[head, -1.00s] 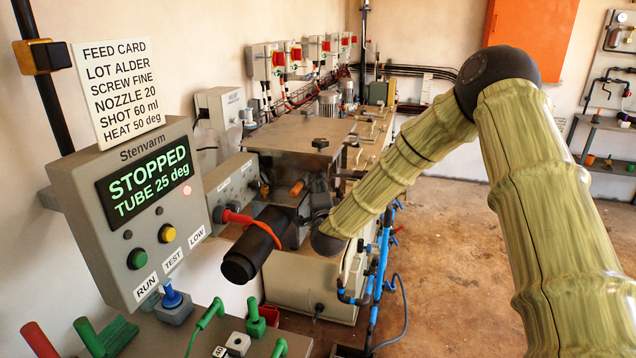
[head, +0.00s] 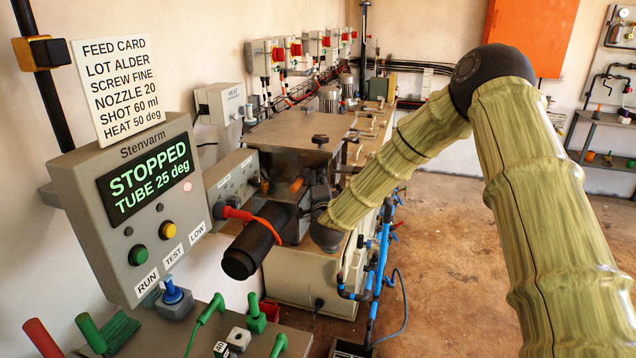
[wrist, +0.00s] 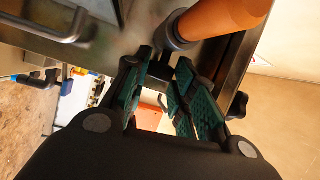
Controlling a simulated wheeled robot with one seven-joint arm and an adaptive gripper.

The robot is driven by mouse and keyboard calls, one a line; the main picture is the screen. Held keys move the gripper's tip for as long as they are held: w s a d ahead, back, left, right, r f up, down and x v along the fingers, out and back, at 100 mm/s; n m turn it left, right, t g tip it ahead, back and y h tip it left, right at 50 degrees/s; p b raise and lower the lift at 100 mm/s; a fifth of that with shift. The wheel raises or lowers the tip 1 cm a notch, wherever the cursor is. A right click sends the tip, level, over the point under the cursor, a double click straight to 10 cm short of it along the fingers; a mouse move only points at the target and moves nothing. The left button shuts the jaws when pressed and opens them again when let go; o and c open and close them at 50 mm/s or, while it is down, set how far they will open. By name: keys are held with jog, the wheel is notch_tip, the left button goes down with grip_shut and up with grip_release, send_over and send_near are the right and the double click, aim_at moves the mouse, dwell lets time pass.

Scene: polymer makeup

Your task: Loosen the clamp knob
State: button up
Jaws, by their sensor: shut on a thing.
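My gripper (head: 318,198) is at the near side of the machine, beside an orange handle (head: 297,186) under the hopper plate. In the wrist view the teal-padded fingers (wrist: 164,70) are closed in on a small dark part just below the grey collar of the orange handle (wrist: 222,18). I take this part to be the clamp knob; the fingertips hide most of it. The handle itself is outside the fingers. The panel screen (head: 150,180) reads STOPPED, TUBE 25 deg.
A black barrel (head: 252,248) with an orange-red cable sticks out left of my gripper. Blue pipes (head: 380,250) run along the machine's right side. The floor (head: 450,260) at right is clear.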

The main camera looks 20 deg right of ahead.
jog(key=shift+f+b, duration=0.4)
jog(key=shift+b, duration=0.4)
jog(key=shift+t+b, duration=0.4)
jog(key=shift+b, duration=0.05)
jog(key=n+t+b, duration=0.1)
jog(key=b, duration=0.2)
jog(key=shift+f, duration=0.15)
jog(key=shift+t+b, duration=0.4)
jog(key=shift+b, duration=0.55)
jog(key=o, duration=1)
jog(key=shift+d+r, duration=0.1)
jog(key=shift+r, duration=0.1)
jog(key=shift+s, duration=0.1)
jog(key=v, duration=1.1)
jog(key=shift+s+f, duration=0.25)
jog(key=shift+s, duration=0.05)
